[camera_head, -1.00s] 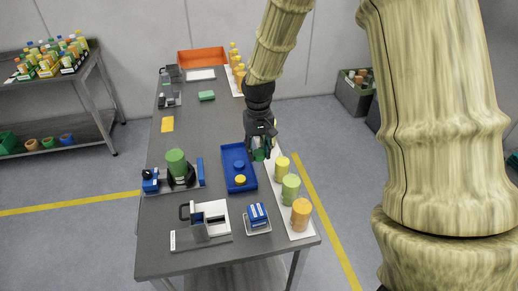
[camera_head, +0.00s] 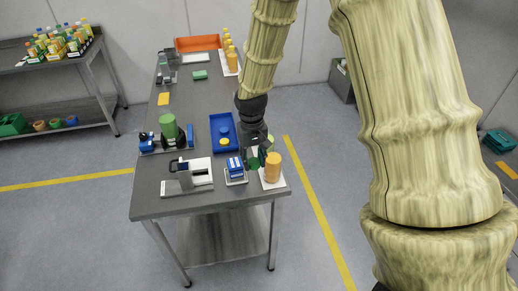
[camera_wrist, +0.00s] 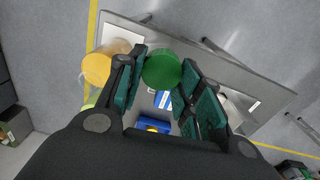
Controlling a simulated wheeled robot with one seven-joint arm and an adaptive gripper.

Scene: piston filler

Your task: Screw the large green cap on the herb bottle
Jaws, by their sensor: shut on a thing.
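My gripper (camera_head: 262,152) is over the right edge of the table, near the front end of the row of bottles. In the wrist view my gripper (camera_wrist: 160,85) is shut on the round green cap (camera_wrist: 162,70), which sits between the fingertips. The cap (camera_head: 254,161) shows partly in the head view, beside the orange bottle (camera_head: 273,168). Behind my gripper the pale green bottle is mostly hidden; a sliver of it (camera_wrist: 89,104) seems to show in the wrist view.
A blue tray (camera_head: 215,147) holds a blue cap and a yellow cap. A white and grey device (camera_head: 195,172) and a small dish with a blue box (camera_head: 235,168) stand at the front. Mid-table is fairly clear.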

